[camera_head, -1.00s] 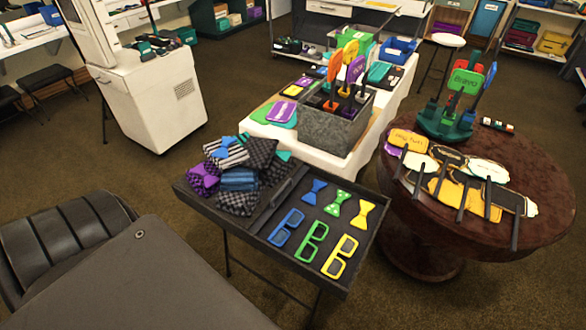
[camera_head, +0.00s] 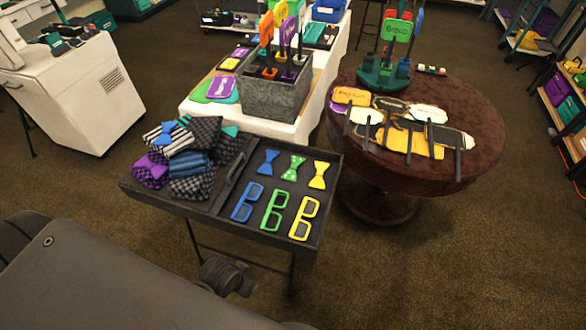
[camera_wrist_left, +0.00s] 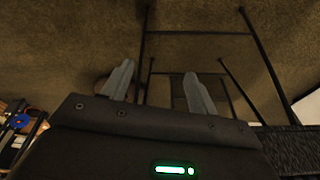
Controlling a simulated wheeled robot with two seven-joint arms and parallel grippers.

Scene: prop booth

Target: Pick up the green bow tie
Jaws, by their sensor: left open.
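The green bow tie (camera_head: 293,167) with light dots lies in the right part of a black tray table (camera_head: 137,188) in the head view. It sits between a blue bow tie (camera_head: 268,162) and a yellow bow tie (camera_head: 319,175). My left gripper (camera_wrist_left: 160,70) is open, with nothing between its fingers, in the left wrist view. That view shows carpet and thin dark table legs beyond the fingers, not the bow tie. I cannot make out the left gripper in the head view. My right gripper is not in view.
Blue (camera_head: 247,202), green (camera_head: 274,209) and yellow (camera_head: 304,218) glasses frames lie just in front of the bow ties. A pile of patterned bow ties (camera_head: 185,160) fills the tray's left part. A grey prop box (camera_head: 275,100) stands behind; a round brown table (camera_head: 470,168) stands to the right.

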